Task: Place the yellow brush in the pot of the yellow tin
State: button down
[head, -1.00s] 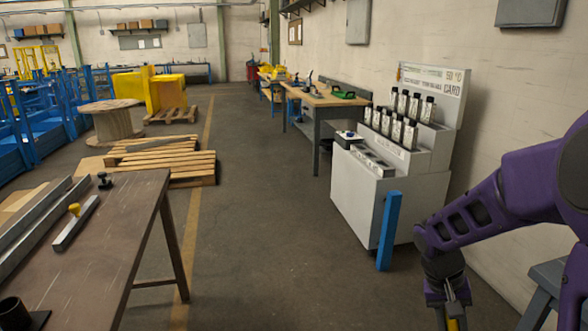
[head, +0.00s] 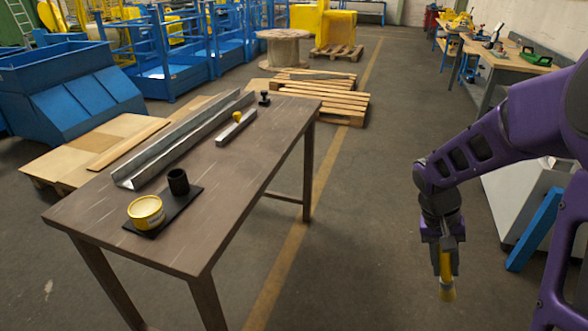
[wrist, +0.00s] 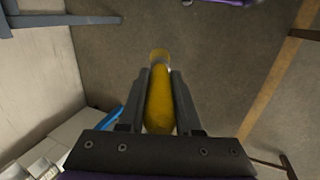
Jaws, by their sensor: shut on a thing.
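My gripper (head: 445,250) is shut on the yellow brush (head: 447,284) and holds it pointing down over the floor, right of the table. In the wrist view the brush (wrist: 160,98) lies between the two fingers of my gripper (wrist: 160,76), with its pale end beyond them. The yellow tin (head: 146,208) has a pale top and stands near the table's front left. A dark open pot (head: 178,183) stands beside the tin, behind and right of it. Both are on a black plate (head: 178,208). The pot's inside is dark.
The brown table (head: 225,185) also bears a long steel channel (head: 185,140), a short metal bar (head: 236,128) with a yellow knob (head: 237,117), and a small black object (head: 264,98). Open floor lies between table and arm. A grey-white cabinet (head: 510,195) stands right, partly behind my arm.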

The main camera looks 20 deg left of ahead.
aim_at(181, 191)
jog(key=i+u, duration=0.2)
jog(key=u, duration=0.25)
jog(key=i+l+u, duration=0.15)
jog(key=u, duration=0.3)
jog(key=i+l+u, duration=0.1)
jog(key=u, duration=0.35)
jog(key=i+l+u, duration=0.1)
jog(key=l+u, duration=0.2)
jog(key=u, duration=0.15)
jog(key=i+l+u, duration=0.1)
jog(key=l+u, duration=0.95)
jog(key=l, duration=0.2)
